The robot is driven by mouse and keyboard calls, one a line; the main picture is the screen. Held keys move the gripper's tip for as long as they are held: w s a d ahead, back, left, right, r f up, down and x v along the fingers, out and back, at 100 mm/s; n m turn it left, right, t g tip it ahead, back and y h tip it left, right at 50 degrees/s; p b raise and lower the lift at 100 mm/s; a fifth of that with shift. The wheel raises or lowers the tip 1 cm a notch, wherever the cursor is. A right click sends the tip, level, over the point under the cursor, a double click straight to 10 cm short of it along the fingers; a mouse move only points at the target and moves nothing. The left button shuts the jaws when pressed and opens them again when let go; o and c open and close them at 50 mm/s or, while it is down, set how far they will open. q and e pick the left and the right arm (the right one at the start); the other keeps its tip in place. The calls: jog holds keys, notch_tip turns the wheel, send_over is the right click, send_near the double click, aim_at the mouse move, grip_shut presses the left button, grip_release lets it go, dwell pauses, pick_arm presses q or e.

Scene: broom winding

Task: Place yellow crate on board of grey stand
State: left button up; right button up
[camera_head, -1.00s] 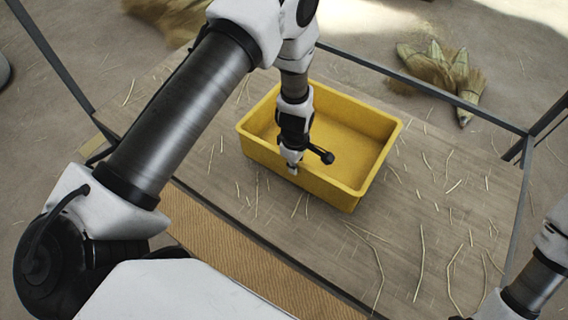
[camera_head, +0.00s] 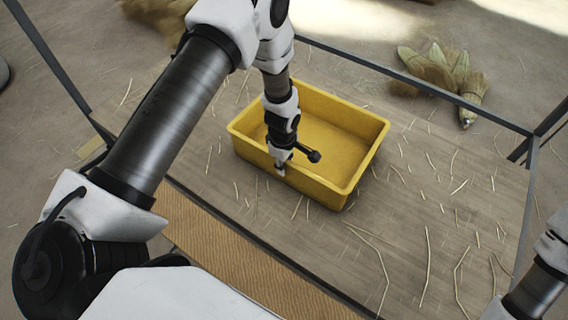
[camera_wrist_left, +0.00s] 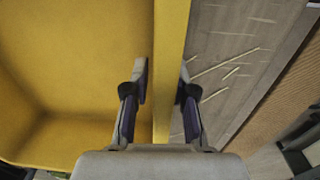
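The yellow crate (camera_head: 355,118) is an open, empty tub over the wooden board (camera_head: 420,200) of the grey stand (camera_head: 430,85). I cannot tell whether its base touches the board. My left gripper (camera_head: 280,168) reaches down at the crate's near-left wall. In the left wrist view, the left gripper (camera_wrist_left: 164,82) has one finger inside and one outside the crate's wall (camera_wrist_left: 170,40), close against it; it looks shut on the wall. My right arm shows at the lower right of the head view, but its gripper is out of view.
Straw pieces lie scattered over the board. Grey metal bars edge the stand at left, back and right. A tan ribbed strip (camera_head: 235,245) runs along the near side. Straw brooms (camera_head: 445,75) lie on the floor beyond the back bar.

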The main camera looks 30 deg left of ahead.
pick_arm(q)
notch_tip(320, 180, up, 12)
jog(key=s+f+m, duration=0.3)
jog(key=s+f, duration=0.1)
jog(key=s, duration=0.1)
jog(key=s+d+f+m, duration=0.1)
jog(key=s+f+m, duration=0.2)
jog(key=s+f, duration=0.1)
jog(key=s+f+m, duration=0.4)
jog(key=s+f, duration=0.1)
jog(key=s, duration=0.2)
jog(key=shift+s+d+g, duration=0.1)
jog(key=shift+d+g, duration=0.2)
jog(key=shift+d, duration=0.1)
jog(key=s+m, duration=0.2)
jog(key=s, duration=0.1)
jog(key=s+f+m, duration=0.1)
jog(key=s+m, duration=0.1)
jog(key=s, duration=0.1)
jog(key=s+f+m, duration=0.1)
jog(key=s+m, duration=0.1)
jog(key=s, duration=0.1)
jog(key=shift+s+a+m, duration=0.1)
jog(key=shift+s+m, duration=0.05)
jog(key=shift+m, duration=0.15)
